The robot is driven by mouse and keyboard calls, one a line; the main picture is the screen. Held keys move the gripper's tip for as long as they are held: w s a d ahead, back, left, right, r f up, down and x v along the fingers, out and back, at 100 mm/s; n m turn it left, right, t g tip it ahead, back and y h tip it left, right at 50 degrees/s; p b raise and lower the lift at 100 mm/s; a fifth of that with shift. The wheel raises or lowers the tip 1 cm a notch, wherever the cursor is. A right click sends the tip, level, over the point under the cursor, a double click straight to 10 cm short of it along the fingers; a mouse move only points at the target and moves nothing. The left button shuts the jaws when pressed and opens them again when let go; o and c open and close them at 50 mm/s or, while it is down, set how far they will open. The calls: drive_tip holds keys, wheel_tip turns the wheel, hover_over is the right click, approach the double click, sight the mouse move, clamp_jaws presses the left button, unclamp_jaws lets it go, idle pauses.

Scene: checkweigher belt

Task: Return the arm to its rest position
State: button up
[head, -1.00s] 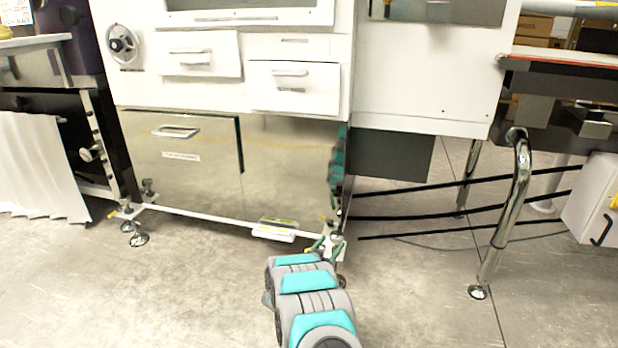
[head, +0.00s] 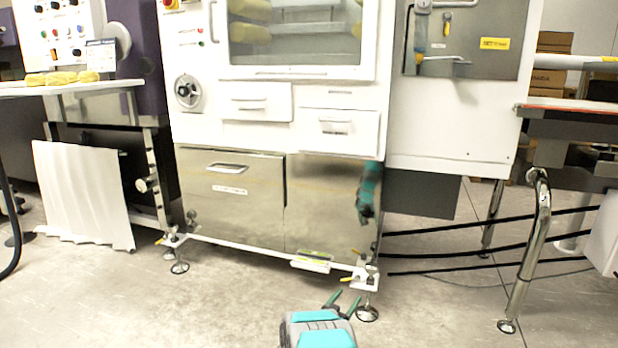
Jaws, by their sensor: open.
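My gripper (head: 341,299) shows at the bottom of the head view, to the right of centre. Its two thin green fingers stand apart with nothing between them, so it is open and empty. The grey and teal end of my arm shows just below it and is cut off by the picture's lower edge. In the picture the fingers lie just left of a round levelling foot of the white machine; I cannot tell the distance between them.
The white machine (head: 430,150) with steel lower doors (head: 232,215) stands ahead. A small tray-like object (head: 311,262) is at its base rail. A table (head: 70,90) with yellow items is left, a conveyor frame (head: 540,225) right. Floor is clear in front.

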drive_tip(key=a+r+n+g+y, duration=0.2)
drive_tip(key=a+r+y, duration=0.6)
drive_tip(key=a, duration=0.2)
drive_tip(key=s+a+r+n+g+y, duration=0.3)
drive_tip(key=s+a+r+y, duration=0.1)
drive_tip(key=s+r, duration=0.5)
drive_tip(key=s+d+r+n+g+h, duration=0.15)
drive_tip(key=s+d+g, duration=0.35)
drive_tip(key=s, duration=1.3)
drive_tip(key=s+d+r+g, duration=0.25)
drive_tip(key=s+d, duration=0.35)
drive_tip(key=s, duration=1.2)
drive_tip(key=s+d+r+g+h, duration=0.15)
drive_tip(key=s+d+g, duration=0.35)
drive_tip(key=s, duration=1.3)
drive_tip(key=s+p+v, duration=0.2)
drive_tip(key=p+v, duration=1)
drive_tip(key=shift+s+d+r+t+y, duration=0.3)
drive_tip(key=shift+d+t, duration=0.05)
drive_tip(key=shift+d, duration=0.35)
